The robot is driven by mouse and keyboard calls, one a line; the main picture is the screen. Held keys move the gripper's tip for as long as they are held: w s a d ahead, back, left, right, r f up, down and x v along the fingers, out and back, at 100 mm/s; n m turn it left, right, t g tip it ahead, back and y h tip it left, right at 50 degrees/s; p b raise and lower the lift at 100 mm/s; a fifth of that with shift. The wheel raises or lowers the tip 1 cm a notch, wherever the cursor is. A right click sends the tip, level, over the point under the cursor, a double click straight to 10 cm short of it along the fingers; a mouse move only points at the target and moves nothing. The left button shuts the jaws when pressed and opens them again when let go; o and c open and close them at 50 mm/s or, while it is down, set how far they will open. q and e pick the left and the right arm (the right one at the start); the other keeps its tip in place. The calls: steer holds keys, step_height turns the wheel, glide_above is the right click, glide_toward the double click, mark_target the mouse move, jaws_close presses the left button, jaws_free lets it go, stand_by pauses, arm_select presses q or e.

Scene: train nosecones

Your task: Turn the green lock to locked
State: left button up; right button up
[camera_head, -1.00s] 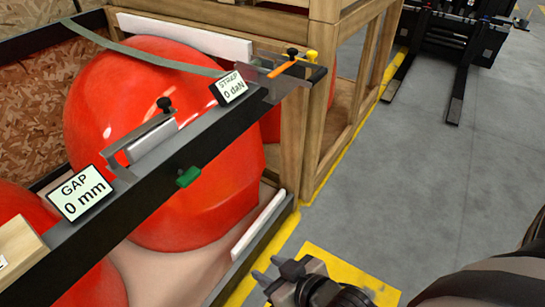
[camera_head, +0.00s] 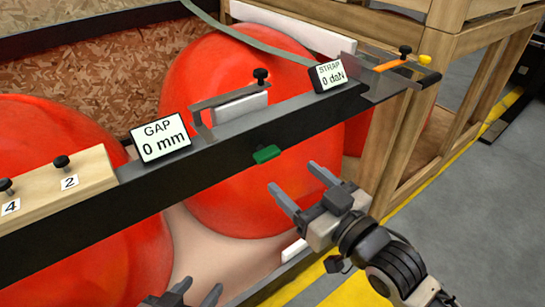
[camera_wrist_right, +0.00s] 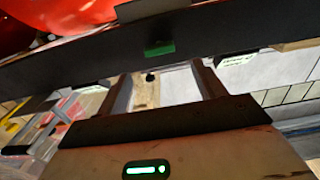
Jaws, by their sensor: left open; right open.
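The green lock (camera_head: 267,154) is a small green block on the lower front edge of the dark beam (camera_head: 215,165), below the white pad. It also shows in the right wrist view (camera_wrist_right: 159,50), just beyond the fingers. My right gripper (camera_head: 297,186) is open and empty, to the lower right of the green lock and apart from it. In the wrist view its two fingers (camera_wrist_right: 165,85) point toward the beam with a gap between them. My left gripper (camera_head: 197,294) shows only at the bottom edge, open, well below the beam.
A GAP 0 mm sign (camera_head: 161,138) and a STRAP 0 daN sign (camera_head: 329,76) stand on the beam. A wooden block (camera_head: 90,180) with black knobs lies at left. Red nosecones (camera_head: 245,190) sit behind the beam. A wooden crate frame (camera_head: 385,140) stands at right.

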mark_target(271, 156)
steer(key=x, duration=0.8)
steer(key=shift+c, duration=0.3)
steer(key=c, duration=0.9)
